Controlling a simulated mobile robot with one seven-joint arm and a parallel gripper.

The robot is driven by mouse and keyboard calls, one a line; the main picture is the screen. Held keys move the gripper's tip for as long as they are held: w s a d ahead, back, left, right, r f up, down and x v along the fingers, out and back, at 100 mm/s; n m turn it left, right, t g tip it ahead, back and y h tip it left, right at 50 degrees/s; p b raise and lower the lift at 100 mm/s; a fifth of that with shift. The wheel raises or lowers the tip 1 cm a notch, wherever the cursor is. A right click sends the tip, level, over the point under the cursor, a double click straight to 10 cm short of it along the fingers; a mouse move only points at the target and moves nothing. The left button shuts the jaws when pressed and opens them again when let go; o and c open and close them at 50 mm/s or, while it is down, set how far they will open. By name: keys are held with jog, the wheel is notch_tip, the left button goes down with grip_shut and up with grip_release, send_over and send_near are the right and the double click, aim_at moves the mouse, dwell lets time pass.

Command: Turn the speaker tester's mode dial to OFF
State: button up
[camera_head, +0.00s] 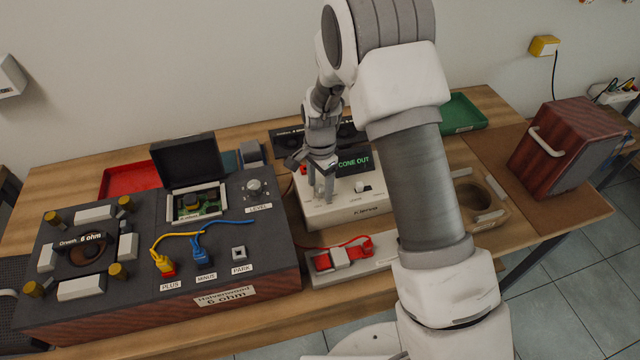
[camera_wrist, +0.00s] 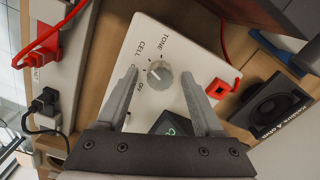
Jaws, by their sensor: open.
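The speaker tester (camera_head: 345,212) is a cream box on the table, with a dark screen (camera_head: 354,163) showing green text "CONE OUT". Its mode dial (camera_wrist: 160,75) is a round grey knob in the wrist view, with "TONE" and "CELL" printed around it. Other printing near the dial is partly covered by my fingers, and I cannot read the pointer surely. My gripper (camera_wrist: 160,82) is open, one finger on each side of the dial. I cannot tell whether the fingers touch it.
A dark test box (camera_head: 240,225) with yellow and blue leads stands at the left. A power strip (camera_head: 385,256) with a red plug lies in front of the tester. A red tray (camera_head: 122,180), a green tray (camera_head: 460,114) and a wooden speaker cabinet (camera_head: 560,140) are around it.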

grip_shut()
dwell(0.4)
jog(key=n+b, duration=0.1)
jog(key=n, duration=0.2)
jog(key=shift+n+b, duration=0.3)
jog(key=shift+n, duration=0.1)
jog(key=n+b, duration=0.1)
jog(key=n, duration=0.4)
jog(key=shift+n, duration=0.3)
jog(key=n, duration=0.4)
jog(key=shift+b, duration=0.4)
jog(key=shift+n, duration=2.4)
